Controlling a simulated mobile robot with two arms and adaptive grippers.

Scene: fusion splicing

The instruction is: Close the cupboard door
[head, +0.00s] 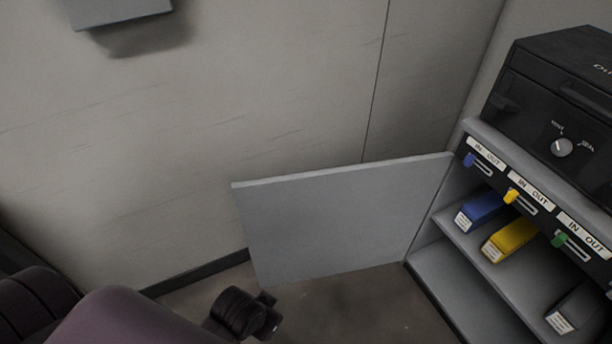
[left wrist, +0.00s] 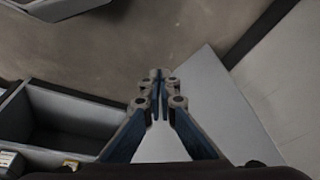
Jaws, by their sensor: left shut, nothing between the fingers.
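The cupboard door (head: 345,218) is a flat grey panel standing wide open. It is hinged at the cupboard's left front edge and swung out to the left, toward the wall. The grey cupboard (head: 440,262) stands at the right with its front open. My left arm comes in from the lower left of the head view and ends below the door's free edge. In the left wrist view my left gripper (left wrist: 160,88) has its fingertips together, with nothing between them. The door (left wrist: 222,105) shows behind and right of the fingers; I cannot tell whether they touch. My right gripper is out of view.
The cupboard's shelf holds a blue box (head: 482,210), a yellow box (head: 511,239) and a dark box (head: 577,308), under IN/OUT sliders. A black case (head: 560,95) sits on top. A wall (head: 200,120) stands behind the door. Bare floor (head: 360,305) lies before the cupboard.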

